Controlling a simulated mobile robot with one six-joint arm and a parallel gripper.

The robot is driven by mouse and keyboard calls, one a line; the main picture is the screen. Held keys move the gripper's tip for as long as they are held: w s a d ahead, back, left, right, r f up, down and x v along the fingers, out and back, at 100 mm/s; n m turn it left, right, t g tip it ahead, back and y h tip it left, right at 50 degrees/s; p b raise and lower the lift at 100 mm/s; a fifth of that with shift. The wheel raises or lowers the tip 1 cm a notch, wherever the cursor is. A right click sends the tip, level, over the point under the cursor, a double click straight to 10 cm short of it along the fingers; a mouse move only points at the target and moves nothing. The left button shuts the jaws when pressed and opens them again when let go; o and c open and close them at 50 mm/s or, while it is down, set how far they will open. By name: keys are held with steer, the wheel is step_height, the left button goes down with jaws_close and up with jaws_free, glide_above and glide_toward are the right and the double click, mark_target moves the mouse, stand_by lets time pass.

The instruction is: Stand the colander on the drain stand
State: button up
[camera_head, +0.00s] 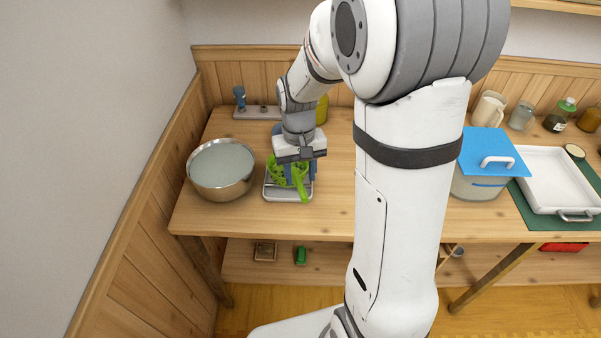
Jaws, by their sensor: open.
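The green colander (301,184) is at the left part of the wooden counter, with its handle pointing toward the front. It is over the grey drain stand (272,191), a shallow tray-like piece, and appears to rest on it. Contact is partly hidden by the colander and my gripper. My gripper (299,168) points down right at the colander, its jaws open around or just above the colander's back part. The fingertips are partly hidden, so I cannot tell whether they touch it.
A metal bowl (221,170) of greyish liquid stands close left of the stand. A rack with a blue-handled item (240,97) and a yellow-green container (322,109) are behind. A pot with blue lid (492,158) and a white tray (556,180) stand right, beyond my arm.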

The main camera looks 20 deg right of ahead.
steer(key=shift+w+r+p, duration=0.15)
steer(key=shift+r+p, duration=0.6)
steer(key=shift+r, duration=0.35)
steer(key=shift+w+r+p, duration=0.1)
steer(key=shift+r+p, duration=0.65)
steer(key=shift+r, duration=0.35)
step_height(320, 180, up, 8)
steer(key=shift+w+f+b, duration=0.15)
steer(key=shift+w+b, duration=0.2)
steer(key=shift+b, duration=0.1)
steer(key=s+r+t, duration=0.2)
steer(key=s+t, duration=0.2)
steer(key=s, duration=1.1)
steer(key=shift+s+d+t, duration=0.3)
steer(key=shift+s, duration=0.1)
